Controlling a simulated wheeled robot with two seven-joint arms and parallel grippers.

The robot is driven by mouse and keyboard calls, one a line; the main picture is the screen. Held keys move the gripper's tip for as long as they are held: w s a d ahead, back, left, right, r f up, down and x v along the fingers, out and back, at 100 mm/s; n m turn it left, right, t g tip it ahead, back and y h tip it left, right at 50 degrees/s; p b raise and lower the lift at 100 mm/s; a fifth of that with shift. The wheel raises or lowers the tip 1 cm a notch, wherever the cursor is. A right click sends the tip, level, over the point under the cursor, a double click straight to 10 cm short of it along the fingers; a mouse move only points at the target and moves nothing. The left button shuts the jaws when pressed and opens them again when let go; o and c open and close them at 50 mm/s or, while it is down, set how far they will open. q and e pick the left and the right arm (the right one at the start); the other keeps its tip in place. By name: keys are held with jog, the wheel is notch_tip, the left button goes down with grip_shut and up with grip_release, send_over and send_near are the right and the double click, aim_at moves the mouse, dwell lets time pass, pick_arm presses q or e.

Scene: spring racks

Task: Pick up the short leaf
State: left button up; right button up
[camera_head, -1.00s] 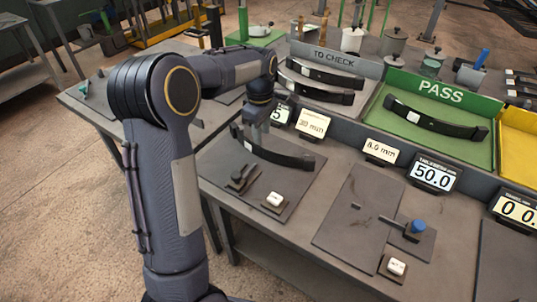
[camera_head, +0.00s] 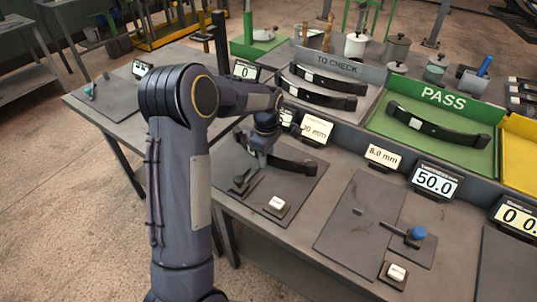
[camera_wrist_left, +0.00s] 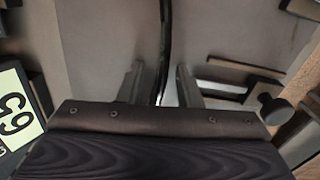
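A dark curved leaf (camera_head: 292,166) lies on the grey mat of the left station. My left gripper (camera_head: 258,158) is over it, reaching down and covering its left and middle part. In the left wrist view the leaf (camera_wrist_left: 165,45) is a thin dark strip running between the two fingers (camera_wrist_left: 162,84), with a gap on each side. The fingers are open around it. Two more leaves (camera_head: 323,85) lie in the TO CHECK tray, and one leaf (camera_head: 436,124) with a white label lies in the green PASS tray. My right gripper is out of view.
The TO CHECK tray (camera_head: 340,66) and PASS tray (camera_head: 444,96) stand behind the station. A small clamp (camera_head: 243,181) and a white button (camera_head: 277,204) are close to the gripper. A yellow tray (camera_head: 520,150) is at right.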

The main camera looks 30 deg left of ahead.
pick_arm(q)
grip_shut()
jog(key=shift+r, duration=0.1)
jog(key=shift+w, duration=0.1)
